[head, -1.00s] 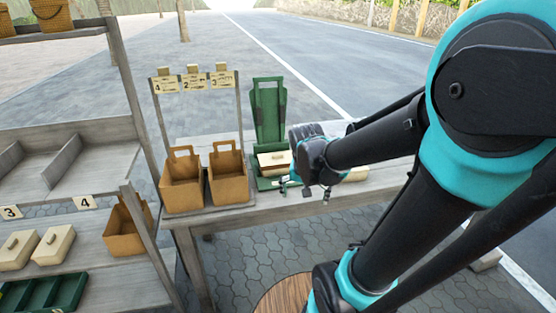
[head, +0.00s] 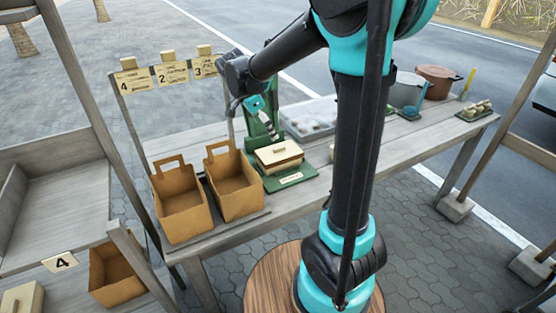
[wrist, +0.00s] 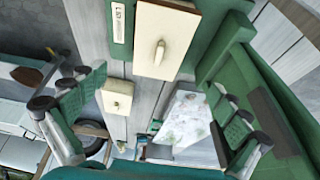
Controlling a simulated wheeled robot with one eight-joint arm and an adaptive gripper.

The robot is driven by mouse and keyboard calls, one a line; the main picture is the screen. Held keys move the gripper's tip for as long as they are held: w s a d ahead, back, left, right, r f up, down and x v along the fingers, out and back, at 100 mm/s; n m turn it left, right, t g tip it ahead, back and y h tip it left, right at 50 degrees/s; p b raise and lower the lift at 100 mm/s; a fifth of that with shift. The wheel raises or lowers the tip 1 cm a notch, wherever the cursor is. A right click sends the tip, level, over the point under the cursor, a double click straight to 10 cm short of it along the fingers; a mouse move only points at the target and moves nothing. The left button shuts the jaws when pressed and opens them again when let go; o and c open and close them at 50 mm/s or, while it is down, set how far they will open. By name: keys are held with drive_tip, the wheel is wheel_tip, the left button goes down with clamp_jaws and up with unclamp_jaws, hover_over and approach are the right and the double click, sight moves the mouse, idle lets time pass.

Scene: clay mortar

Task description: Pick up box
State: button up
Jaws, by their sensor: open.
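A cream lidded box (head: 279,157) with a small handle on its lid sits on the green stand (head: 297,179) on the long table. The wrist view shows this box (wrist: 165,50) at the top, with its pale handle facing the camera. My gripper (head: 260,118) is above and behind the box, near the stand's upright back. In the wrist view my gripper (wrist: 155,125) has its green-padded fingers spread wide, with nothing between them. The box lies apart from the fingers. A smaller-looking cream box (wrist: 117,97) also shows there.
Two brown paper bags (head: 182,203) stand left of the green stand, with numbered order cards (head: 172,73) on a rail behind. A pale tray (head: 308,118), pots (head: 436,82) and a small green tray (head: 475,111) are farther right. A shelf (head: 62,215) stands at left.

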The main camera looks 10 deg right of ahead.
sight(277, 148)
drive_tip(key=x, duration=1.3)
drive_tip(key=c, duration=1.2)
drive_tip(key=shift+o, duration=0.2)
